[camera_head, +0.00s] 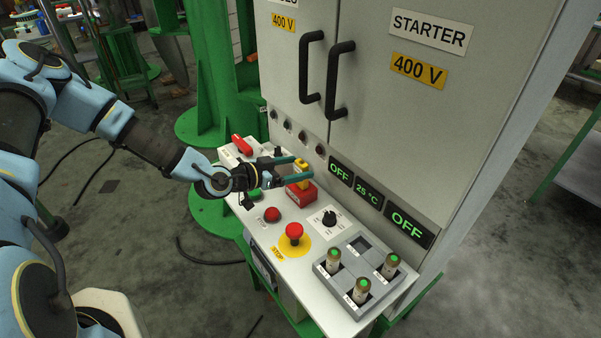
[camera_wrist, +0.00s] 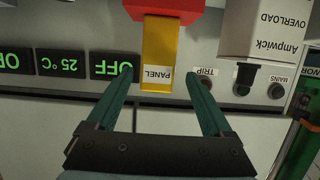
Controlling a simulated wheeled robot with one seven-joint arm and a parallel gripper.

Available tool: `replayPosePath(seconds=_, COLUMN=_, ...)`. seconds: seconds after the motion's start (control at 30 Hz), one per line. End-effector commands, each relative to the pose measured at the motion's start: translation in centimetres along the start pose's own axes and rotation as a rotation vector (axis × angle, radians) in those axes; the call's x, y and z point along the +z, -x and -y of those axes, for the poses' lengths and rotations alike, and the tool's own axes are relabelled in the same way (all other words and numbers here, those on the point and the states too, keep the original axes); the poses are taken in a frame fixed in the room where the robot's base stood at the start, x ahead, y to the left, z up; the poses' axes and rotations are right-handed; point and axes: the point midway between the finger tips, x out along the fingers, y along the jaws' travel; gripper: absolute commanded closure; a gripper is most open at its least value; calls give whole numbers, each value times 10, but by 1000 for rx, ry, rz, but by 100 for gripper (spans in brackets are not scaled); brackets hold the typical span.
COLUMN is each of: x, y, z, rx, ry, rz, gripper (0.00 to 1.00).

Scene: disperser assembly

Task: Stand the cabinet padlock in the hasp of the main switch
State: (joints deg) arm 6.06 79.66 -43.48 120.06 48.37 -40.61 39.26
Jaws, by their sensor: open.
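A yellow upright piece marked PANEL, apparently the cabinet padlock (camera_head: 302,183), stands on a red block (camera_head: 300,195) on the console. It also shows in the wrist view (camera_wrist: 161,48), where the picture is upside down. My gripper (camera_head: 302,166) is open, its two teal fingers one on each side of the yellow piece's free end. In the wrist view (camera_wrist: 161,80) a gap shows on both sides of it. The main switch, apparently the red handle (camera_head: 241,145), is at the console's far left end. I cannot make out its hasp.
A red STOP button (camera_head: 294,231) on a yellow disc, a black knob (camera_head: 329,218) and a grey tray (camera_head: 337,276) with several green-topped pieces occupy the console's near side. The cabinet (camera_head: 395,110) with black handles rises behind. A white OVERLOAD box (camera_wrist: 266,30) shows in the wrist view.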

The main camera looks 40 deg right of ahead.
Motion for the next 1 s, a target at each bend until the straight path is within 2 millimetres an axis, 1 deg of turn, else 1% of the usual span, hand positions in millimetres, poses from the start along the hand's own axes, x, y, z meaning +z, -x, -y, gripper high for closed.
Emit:
replayPosePath(seconds=0.03, x=-4, y=-5, z=-1, rx=1, ry=0, rz=-1, gripper=15)
replayPosePath(seconds=0.2, x=-10, y=-29, z=-4, rx=1, ry=2, rz=-1, gripper=15)
replayPosePath(seconds=0.33, x=-6, y=-44, z=-3, rx=0, ry=1, rz=0, gripper=15)
replayPosePath(seconds=0.43, x=-5, y=-49, z=-3, rx=0, ry=0, rz=0, gripper=15)
replayPosePath(seconds=0.63, x=-4, y=-49, z=-3, rx=0, ry=0, rz=0, gripper=15)
replayPosePath(seconds=1.0, x=-4, y=-49, z=-3, rx=0, ry=0, rz=0, gripper=57)
